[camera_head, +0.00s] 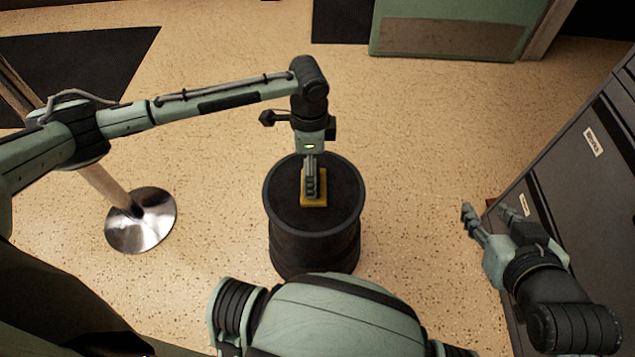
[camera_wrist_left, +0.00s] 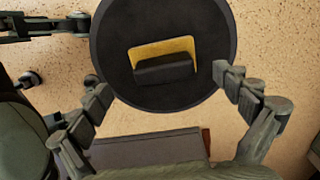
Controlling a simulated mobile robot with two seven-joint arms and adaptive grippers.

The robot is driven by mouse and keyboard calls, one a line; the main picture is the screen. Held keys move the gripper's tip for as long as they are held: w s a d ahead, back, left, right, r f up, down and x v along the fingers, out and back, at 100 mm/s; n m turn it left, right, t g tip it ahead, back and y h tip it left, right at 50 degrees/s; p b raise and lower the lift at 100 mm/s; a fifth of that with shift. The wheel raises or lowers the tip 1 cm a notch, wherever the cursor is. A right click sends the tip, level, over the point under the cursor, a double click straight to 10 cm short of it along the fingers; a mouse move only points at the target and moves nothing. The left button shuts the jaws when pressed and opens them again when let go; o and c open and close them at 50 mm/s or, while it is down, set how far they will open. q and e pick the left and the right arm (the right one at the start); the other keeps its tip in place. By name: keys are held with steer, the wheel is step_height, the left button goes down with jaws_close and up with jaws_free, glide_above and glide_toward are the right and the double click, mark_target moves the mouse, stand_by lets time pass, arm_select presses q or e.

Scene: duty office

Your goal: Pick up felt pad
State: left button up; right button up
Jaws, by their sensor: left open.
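The felt pad, a yellow piece (camera_head: 322,190) with a dark block on it, lies on top of a round black drum (camera_head: 345,193). In the left wrist view the yellow part (camera_wrist_left: 165,47) and the dark block (camera_wrist_left: 164,69) show clearly between the spread fingers. My left gripper (camera_head: 311,193) points down over the pad and hides part of it in the head view. Its fingers (camera_wrist_left: 160,82) are open with nothing between them; I cannot tell its exact height above the pad. My right gripper (camera_head: 487,212) is open and empty, to the right of the drum.
A grey drawer cabinet (camera_head: 565,185) stands at the right, close to my right gripper. A post with a shiny round base (camera_head: 140,222) stands left of the drum. Speckled floor (camera_head: 415,130) around the drum is clear.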

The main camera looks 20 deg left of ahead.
mark_target(321, 200)
arm_select(q)
steer(key=f, duration=0.1)
steer(key=f+b, duration=0.1)
steer(key=f, duration=0.3)
steer(key=shift+w+d, duration=0.15)
steer(key=shift+w, duration=0.1)
steer(key=shift+f, duration=0.3)
steer(key=c, duration=1.2)
steer(key=shift+c, duration=0.7)
arm_select(e)
steer(key=w+a+r+t+y, duration=0.1)
steer(key=w+a+r+t, duration=0.1)
steer(key=r, duration=0.4)
steer(key=a+t, duration=0.1)
steer(key=a, duration=0.1)
steer(key=shift+w+a+n+y, duration=0.3)
steer(key=shift+w+a+y, duration=0.05)
steer(key=shift+w+y, duration=0.05)
arm_select(q)
steer(key=shift+f, duration=0.1)
